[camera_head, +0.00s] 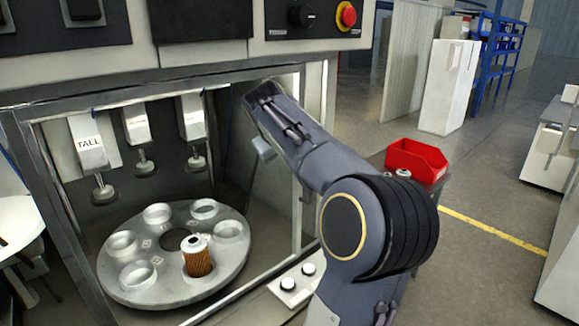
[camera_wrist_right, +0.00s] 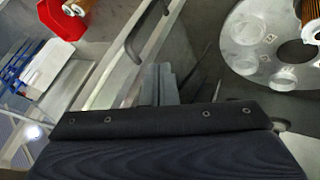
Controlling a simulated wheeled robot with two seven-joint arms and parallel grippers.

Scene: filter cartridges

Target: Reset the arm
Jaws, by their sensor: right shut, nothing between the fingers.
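My right arm reaches up and to the left across the opening of the machine in the head view. My right gripper (camera_head: 263,150) is shut and empty, at the right side of the opening, apart from the turntable. It also shows at the middle of the right wrist view (camera_wrist_right: 161,82), partly hidden by my dark wrist housing. A brown pleated filter cartridge (camera_head: 197,260) with a pale top stands upright at the front of the round grey turntable (camera_head: 172,283). My left gripper is not in view.
Several empty ring seats sit around the turntable. Press heads hang above it, one marked TALL (camera_head: 91,150). The metal door frame (camera_head: 310,150) borders the opening. A red bin (camera_head: 416,158) stands outside at right, with cartridges beside it. Two buttons (camera_head: 297,281) sit at the front.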

